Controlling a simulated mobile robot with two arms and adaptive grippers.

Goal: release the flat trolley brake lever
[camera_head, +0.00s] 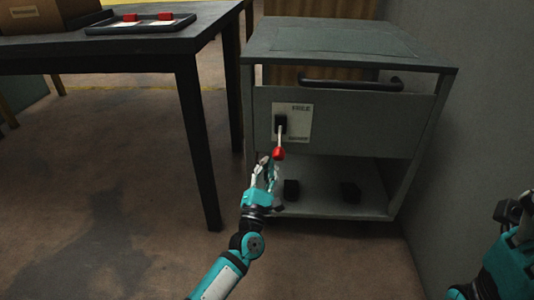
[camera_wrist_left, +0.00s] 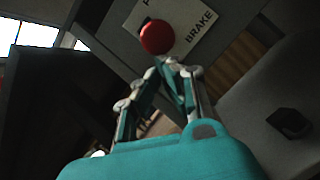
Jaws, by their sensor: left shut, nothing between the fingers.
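The grey trolley (camera_head: 370,122) stands against the right wall. Its front panel carries a white plate (camera_head: 301,118) reading FREE at the top; in the left wrist view the plate (camera_wrist_left: 200,25) shows BRAKE. The brake lever (camera_head: 280,140) comes out of a black slot, points downward and ends in a red knob (camera_head: 279,154). In the left wrist view the red knob (camera_wrist_left: 157,37) sits just beyond the fingertips. My left gripper (camera_head: 267,161) is shut and empty, just below and left of the knob; contact cannot be told. Of my right arm, only part shows at the right edge; its fingers are unclear.
A dark table (camera_head: 130,52) stands at left, bearing a tray (camera_head: 140,25) with two red-and-white pieces and a brown box (camera_head: 32,17). The trolley's lower shelf (camera_head: 320,200) holds two black blocks. A black handle (camera_head: 350,85) crosses the trolley's front top. Floor in front is clear.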

